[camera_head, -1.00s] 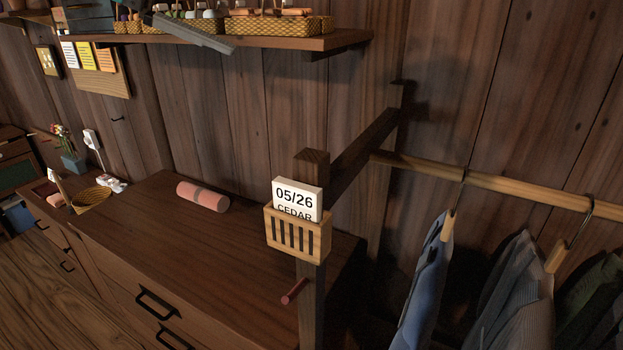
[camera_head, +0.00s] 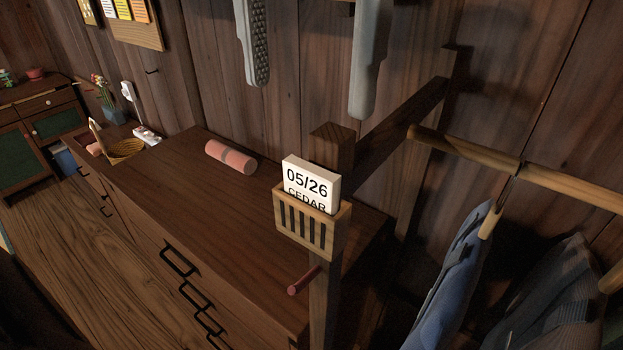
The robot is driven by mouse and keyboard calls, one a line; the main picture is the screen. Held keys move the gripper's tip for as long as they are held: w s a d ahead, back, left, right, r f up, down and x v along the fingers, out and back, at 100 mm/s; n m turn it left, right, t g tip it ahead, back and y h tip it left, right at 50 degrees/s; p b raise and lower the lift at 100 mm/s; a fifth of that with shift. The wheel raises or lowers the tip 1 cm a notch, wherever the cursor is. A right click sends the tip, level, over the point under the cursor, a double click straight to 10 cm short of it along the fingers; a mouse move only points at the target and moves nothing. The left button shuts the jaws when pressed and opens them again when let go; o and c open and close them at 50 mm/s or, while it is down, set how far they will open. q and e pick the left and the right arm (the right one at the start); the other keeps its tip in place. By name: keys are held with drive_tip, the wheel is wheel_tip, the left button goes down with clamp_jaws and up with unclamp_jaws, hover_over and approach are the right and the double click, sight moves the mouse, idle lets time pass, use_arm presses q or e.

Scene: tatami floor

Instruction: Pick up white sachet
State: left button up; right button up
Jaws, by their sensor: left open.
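The white sachet (camera_head: 312,184) is a boxy white packet marked "05/26 CEDAR". It stands upright in a small slatted wooden holder (camera_head: 294,228) fixed to a wooden post, with its lower part hidden by the holder's front. My left gripper (camera_head: 310,75) hangs from the top edge with its two grey fingers wide apart. It is open and empty, above the sachet in the picture and apart from it. My right gripper is not in view.
A wooden rail (camera_head: 520,172) with hanging clothes (camera_head: 450,285) runs to the right of the post. A red peg (camera_head: 303,280) sticks out below the holder. A pink roll (camera_head: 231,157) lies on the dresser (camera_head: 190,190), whose middle is clear.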

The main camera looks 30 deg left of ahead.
sight(311, 167)
use_arm(q)
drive_tip(key=f, duration=0.9)
drive_tip(key=shift+w+d+f, duration=0.1)
drive_tip(key=shift+w+f, duration=0.15)
drive_tip(key=shift+f, duration=0.05)
drive_tip(key=c, duration=1.3)
